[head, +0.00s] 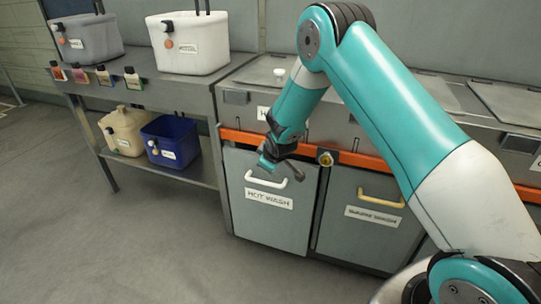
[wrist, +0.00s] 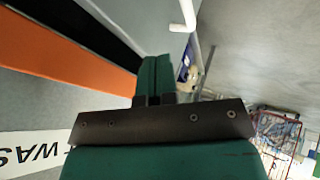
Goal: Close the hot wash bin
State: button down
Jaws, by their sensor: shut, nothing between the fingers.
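The hot wash bin (head: 260,215) is a grey front panel labelled HOT WASH, with a white handle (head: 287,182), in the lower middle of the head view. In the wrist view a dark gap shows between the orange strip and the top edge of its grey panel (wrist: 140,22); I cannot tell its exact depth. Its white handle (wrist: 185,14) shows at the top there. My gripper (head: 265,163) is in front of the panel's upper part, just above the handle. In the wrist view its green fingers (wrist: 154,75) are together and empty. I cannot tell whether they touch the panel.
A second bin with a yellow handle (head: 380,198) stands to the right. A shelf (head: 185,172) holding tubs is left. The floor (head: 130,255) in front is clear.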

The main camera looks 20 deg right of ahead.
jog(key=c, duration=1.8)
grip_release()
jog(key=v, duration=0.3)
jog(key=a+v, duration=0.1)
jog(key=v, duration=0.2)
jog(key=shift+a, duration=0.1)
jog(key=shift+c, duration=0.2)
jog(key=o, duration=0.4)
jog(key=shift+s, duration=0.15)
jog(key=shift+c, duration=0.2)
jog(key=o, duration=0.4)
jog(key=f+b, duration=0.2)
jog(key=a+f+h+b, duration=0.1)
jog(key=f+b, duration=0.1)
jog(key=f, duration=0.1)
jog(key=f+n+h+b, duration=0.1)
jog(key=f+b, duration=0.2)
jog(key=shift+s+a, duration=0.25)
jog(key=shift+a, duration=0.15)
jog(key=t+h+b, duration=0.4)
jog(key=h+b, duration=0.4)
jog(key=b, duration=0.8)
send_near(264, 184)
jog(key=b+x, duration=0.5)
jog(key=x, duration=0.5)
jog(key=shift+w+d+f, duration=0.1)
jog(key=shift+w+d, duration=0.1)
jog(key=shift+w, duration=0.15)
